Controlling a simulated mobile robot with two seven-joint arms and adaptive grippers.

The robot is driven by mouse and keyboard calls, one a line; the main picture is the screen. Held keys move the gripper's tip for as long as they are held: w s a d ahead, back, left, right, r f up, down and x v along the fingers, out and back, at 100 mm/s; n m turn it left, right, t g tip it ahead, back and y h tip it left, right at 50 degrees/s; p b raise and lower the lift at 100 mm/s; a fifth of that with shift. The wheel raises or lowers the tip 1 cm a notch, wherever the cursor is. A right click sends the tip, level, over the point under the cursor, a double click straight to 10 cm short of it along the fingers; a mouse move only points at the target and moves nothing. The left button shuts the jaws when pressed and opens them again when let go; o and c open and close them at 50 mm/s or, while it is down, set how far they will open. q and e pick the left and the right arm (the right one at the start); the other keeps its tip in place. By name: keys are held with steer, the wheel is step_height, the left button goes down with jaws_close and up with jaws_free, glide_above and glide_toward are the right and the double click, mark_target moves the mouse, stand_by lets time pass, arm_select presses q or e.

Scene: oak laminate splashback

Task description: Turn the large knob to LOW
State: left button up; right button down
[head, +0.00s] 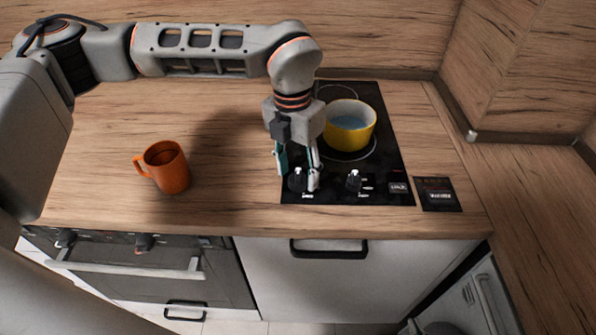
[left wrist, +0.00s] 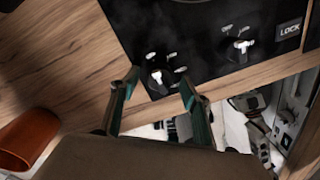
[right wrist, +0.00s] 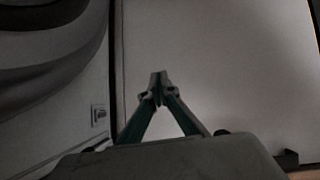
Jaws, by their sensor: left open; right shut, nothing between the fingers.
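The black cooktop (head: 335,197) has two dark knobs with light pointers on its front strip. The left knob (head: 297,178) also shows in the left wrist view (left wrist: 156,80). The right knob (head: 354,180) also shows there (left wrist: 241,46). I cannot tell for sure which is larger, and the markings around them are too small to read. My left gripper (head: 299,183) points down with its fingers apart on either side of the left knob; contact is not clear. My right gripper (right wrist: 158,88) is shut and empty, seen only in its wrist view.
A yellow pot (head: 350,128) with bluish contents stands on the cooktop behind the knobs. An orange mug (head: 167,168) stands on the wooden counter (head: 235,205) to the left. A small dark card (head: 438,194) lies right of the cooktop. An oven (head: 150,270) is below the counter.

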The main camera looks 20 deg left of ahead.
arm_select(q)
steer(key=shift+f, duration=0.5)
arm_select(e)
steer(key=shift+w+r, duration=0.3)
steer(key=shift+r, duration=0.05)
arm_select(q)
steer(key=shift+c, duration=0.3)
steer(key=c, duration=1)
arm_select(e)
steer(key=shift+s+f, duration=0.15)
steer(key=shift+f, duration=0.1)
